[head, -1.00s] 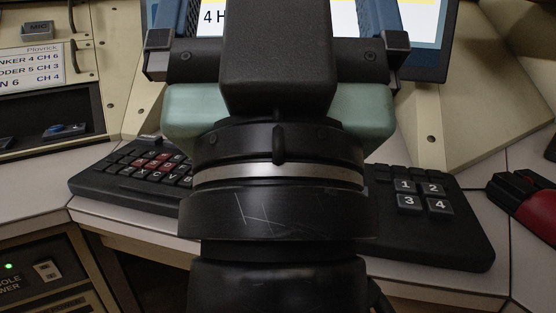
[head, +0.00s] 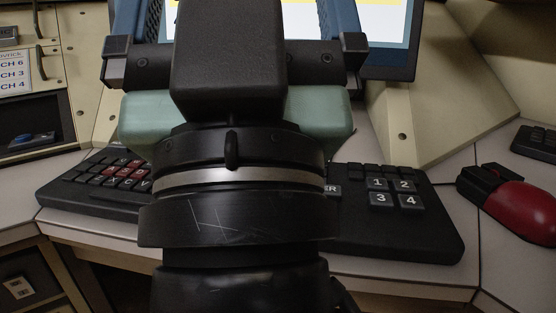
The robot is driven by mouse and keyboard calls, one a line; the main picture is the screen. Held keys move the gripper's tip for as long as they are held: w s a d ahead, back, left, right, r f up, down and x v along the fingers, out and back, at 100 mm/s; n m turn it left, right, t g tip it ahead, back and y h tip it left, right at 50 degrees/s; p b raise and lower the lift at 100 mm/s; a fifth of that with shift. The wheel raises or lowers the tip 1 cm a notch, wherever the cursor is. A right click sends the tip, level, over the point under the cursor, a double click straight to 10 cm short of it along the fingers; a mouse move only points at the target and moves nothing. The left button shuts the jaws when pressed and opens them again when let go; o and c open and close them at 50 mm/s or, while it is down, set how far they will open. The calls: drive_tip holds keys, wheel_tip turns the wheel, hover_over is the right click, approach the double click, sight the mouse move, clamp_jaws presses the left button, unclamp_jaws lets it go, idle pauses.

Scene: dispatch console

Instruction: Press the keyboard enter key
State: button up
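The black keyboard (head: 85,203) lies on the console desk, with red and dark letter keys at its left and number keys 1 to 4 at its right. My arm and gripper hide its middle. A key (head: 333,191) with the letters "ER" showing, probably the enter key, peeks out just right of my wrist. My gripper points away, toward the screen, in front of and above the keyboard. Its two blue fingers stand apart at left and right, running off the top edge, so the tips are out of view. Nothing is seen held between them.
A screen (head: 391,30) stands behind the gripper. A red and black mouse (head: 518,207) lies right of the keyboard, with another dark keypad (head: 536,142) at the far right edge. Beige console panels (head: 440,95) rise behind the desk.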

clamp_jaws()
idle(0.3)
idle(1.3)
